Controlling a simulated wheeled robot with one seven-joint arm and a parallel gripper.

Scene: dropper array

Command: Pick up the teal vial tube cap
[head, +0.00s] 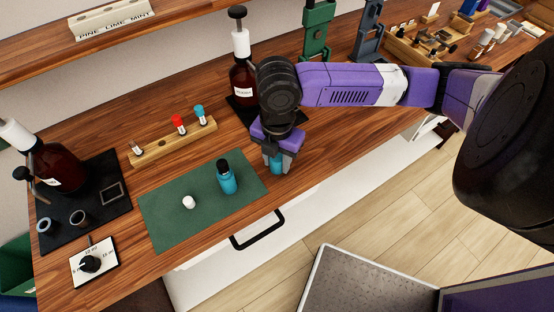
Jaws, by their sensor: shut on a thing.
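My gripper (277,166) points down near the front edge of the wooden counter, right of the green mat. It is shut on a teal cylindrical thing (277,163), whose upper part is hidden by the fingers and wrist. I cannot tell whether this is a cap or a bottle. A small vial with a teal cap (199,110) stands at the right end of the wooden rack (158,150), behind the mat. A vial with a red cap (179,121) stands beside it, and a vial with a pale or brownish cap (136,148) is at the left end.
The green mat (165,222) bears a teal bottle with a black top (227,178) and a small white cap (188,202). Brown pump bottles stand on dark trays at left (62,172) and behind my gripper (243,82). A dial plate (78,274) lies front left.

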